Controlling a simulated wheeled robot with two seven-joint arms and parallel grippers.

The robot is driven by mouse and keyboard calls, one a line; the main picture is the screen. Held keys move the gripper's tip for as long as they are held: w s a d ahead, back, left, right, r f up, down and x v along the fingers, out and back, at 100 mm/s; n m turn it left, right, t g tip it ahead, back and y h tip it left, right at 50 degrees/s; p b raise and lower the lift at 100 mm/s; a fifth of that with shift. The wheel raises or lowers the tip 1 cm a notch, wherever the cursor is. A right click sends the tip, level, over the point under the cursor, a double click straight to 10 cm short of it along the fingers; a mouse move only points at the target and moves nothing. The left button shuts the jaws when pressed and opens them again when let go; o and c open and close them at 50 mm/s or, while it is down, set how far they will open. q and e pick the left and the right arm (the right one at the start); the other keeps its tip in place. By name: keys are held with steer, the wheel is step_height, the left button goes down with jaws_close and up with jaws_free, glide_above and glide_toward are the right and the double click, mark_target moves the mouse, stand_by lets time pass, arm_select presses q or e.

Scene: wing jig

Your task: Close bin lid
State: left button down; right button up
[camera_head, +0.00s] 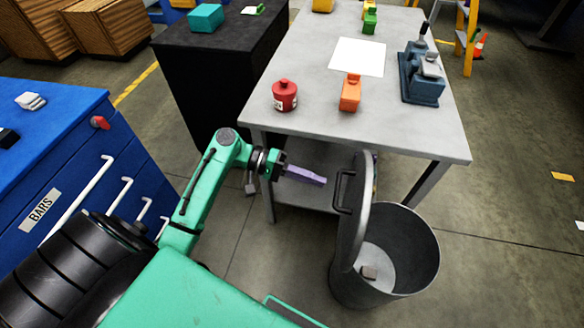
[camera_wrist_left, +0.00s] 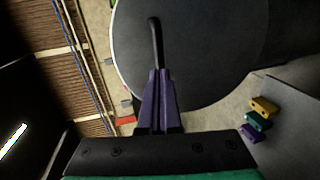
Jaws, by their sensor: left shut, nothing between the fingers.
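The grey metal bin (camera_head: 412,262) stands on the floor at the lower right in the head view. Its round lid (camera_head: 357,215) is open, standing upright on edge at the bin's left side, with a dark handle (camera_head: 342,192) facing left. A small brown block (camera_head: 369,272) lies inside the bin. My left gripper (camera_head: 322,181) has purple fingers and is shut and empty, just left of the lid handle. In the left wrist view the lid (camera_wrist_left: 205,55) fills the upper middle, and the fingers (camera_wrist_left: 158,75) point at the handle (camera_wrist_left: 155,40). I cannot tell if they touch it. My right gripper is out of view.
A grey table (camera_head: 310,105) behind the bin holds a red canister (camera_head: 285,95), an orange object (camera_head: 350,93) and a blue vise-like tool (camera_head: 422,80). A blue drawer cabinet (camera_head: 60,140) stands left. Floor right of the bin is clear.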

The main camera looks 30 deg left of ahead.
arm_select(q)
steer(key=shift+x, duration=1.25)
